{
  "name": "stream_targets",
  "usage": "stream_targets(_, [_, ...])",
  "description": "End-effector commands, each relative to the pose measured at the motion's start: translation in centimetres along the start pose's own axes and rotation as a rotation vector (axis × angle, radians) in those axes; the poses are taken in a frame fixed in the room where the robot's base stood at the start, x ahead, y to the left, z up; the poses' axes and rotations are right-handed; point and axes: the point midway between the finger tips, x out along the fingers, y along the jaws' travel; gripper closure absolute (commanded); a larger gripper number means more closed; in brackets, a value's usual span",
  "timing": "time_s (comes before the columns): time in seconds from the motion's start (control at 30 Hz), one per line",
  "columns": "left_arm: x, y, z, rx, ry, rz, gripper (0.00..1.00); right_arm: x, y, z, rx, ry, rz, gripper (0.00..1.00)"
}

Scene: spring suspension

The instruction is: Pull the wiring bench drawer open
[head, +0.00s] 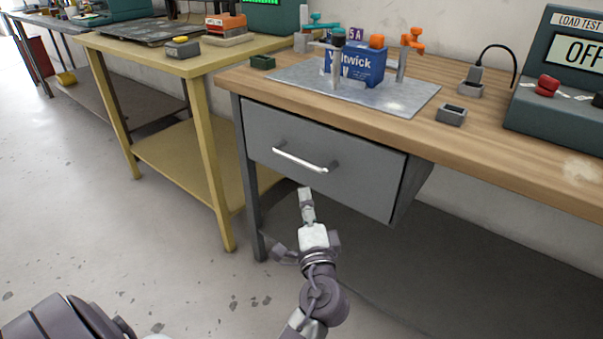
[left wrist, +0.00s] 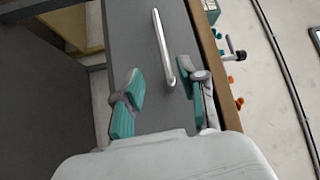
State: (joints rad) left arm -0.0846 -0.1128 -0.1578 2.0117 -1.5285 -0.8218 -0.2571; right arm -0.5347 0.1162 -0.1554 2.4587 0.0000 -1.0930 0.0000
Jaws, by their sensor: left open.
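The wiring bench drawer (head: 350,182) has a grey front under the wooden bench top and looks shut. Its silver bar handle (head: 299,159) runs across the front. My left gripper (head: 307,198) is just below the handle in the head view, open and empty. In the left wrist view the grey drawer front (left wrist: 128,45) lies ahead. There the handle (left wrist: 160,42) lies beyond the teal-padded fingers of the left gripper (left wrist: 160,86), its lower end showing between them, nearer the right one. I see no contact, but the depth gap is hard to judge. My right gripper is not in view.
The wooden bench top (head: 480,140) overhangs the drawer and carries a metal plate (head: 400,99) with a blue block (head: 365,68), and a load tester (head: 530,110). A grey leg (head: 249,180) stands left of the drawer. A yellow table (head: 205,130) is further left. Floor in front is clear.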

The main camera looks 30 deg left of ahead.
Motion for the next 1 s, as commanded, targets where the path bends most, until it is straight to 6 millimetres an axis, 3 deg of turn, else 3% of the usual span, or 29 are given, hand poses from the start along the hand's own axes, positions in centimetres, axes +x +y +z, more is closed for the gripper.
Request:
stream_targets(0.17, [1.7, -0.5, 0.1, 0.001, -0.005, -0.012, 0.59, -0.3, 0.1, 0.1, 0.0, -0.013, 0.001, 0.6])
stream_targets(0.5, [8.8, -0.5, 0.1, 0.001, -0.003, -0.01, 0.59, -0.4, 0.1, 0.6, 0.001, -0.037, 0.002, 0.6])
stream_targets(0.7, [12.1, -0.4, 0.1, 0.001, -0.002, -0.008, 0.59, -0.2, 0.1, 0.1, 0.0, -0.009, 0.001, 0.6])
stream_targets(1.0, [13.8, -0.4, 0.1, 0.0, -0.002, -0.006, 0.59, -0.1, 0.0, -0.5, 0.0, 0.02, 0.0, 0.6])
